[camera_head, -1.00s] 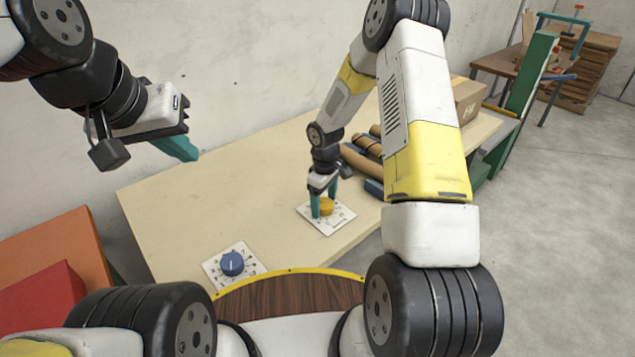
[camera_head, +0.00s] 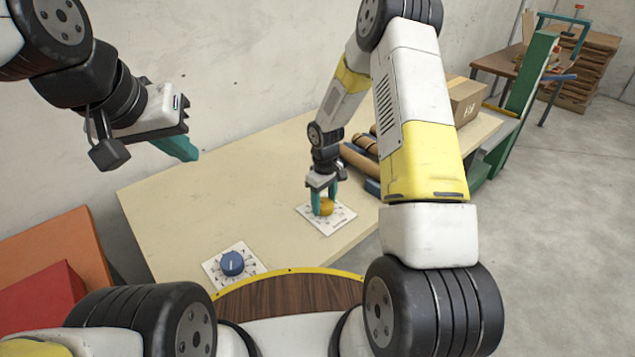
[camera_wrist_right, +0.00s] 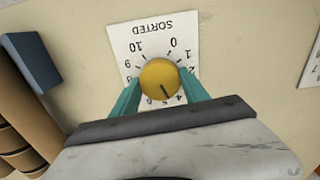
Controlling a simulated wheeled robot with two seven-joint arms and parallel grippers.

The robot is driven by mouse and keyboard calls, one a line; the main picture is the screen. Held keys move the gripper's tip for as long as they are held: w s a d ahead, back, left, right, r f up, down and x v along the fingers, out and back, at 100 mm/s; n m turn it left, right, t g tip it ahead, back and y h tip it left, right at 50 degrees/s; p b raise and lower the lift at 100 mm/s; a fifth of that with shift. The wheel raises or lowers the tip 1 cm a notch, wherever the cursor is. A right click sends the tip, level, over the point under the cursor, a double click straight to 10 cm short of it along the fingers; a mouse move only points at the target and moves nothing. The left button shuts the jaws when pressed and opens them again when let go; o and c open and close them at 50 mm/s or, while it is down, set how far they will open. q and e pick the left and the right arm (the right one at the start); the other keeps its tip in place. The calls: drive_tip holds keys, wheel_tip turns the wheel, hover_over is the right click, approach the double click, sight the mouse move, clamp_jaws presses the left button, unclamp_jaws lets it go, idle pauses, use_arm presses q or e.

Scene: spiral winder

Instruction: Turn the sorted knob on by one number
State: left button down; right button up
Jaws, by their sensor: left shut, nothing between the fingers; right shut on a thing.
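The yellow knob (camera_wrist_right: 159,78) sits on a white card marked SORTED (camera_wrist_right: 118,40) with numbers around it. Its dark line points at about the 5 in the right wrist view. My right gripper (camera_head: 324,208) is shut on the knob, pointing down, with one teal finger on either side. In the head view the yellow knob (camera_head: 327,206) is partly hidden by a finger. My left gripper (camera_head: 192,156) is shut and empty, held up near the wall, apart from everything.
A blue knob (camera_head: 232,263) on its own white card (camera_head: 211,270) is at the table's near left. Brown rolls (camera_head: 362,160) and a cardboard box (camera_head: 466,98) lie beyond my right gripper. The table's middle left is bare.

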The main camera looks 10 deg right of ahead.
sight(324, 203)
drive_tip(key=shift+m, duration=1.8)
drive_tip(key=o, duration=1.4)
wheel_tip(324, 203, up, 8)
drive_tip(key=shift+f, duration=0.1)
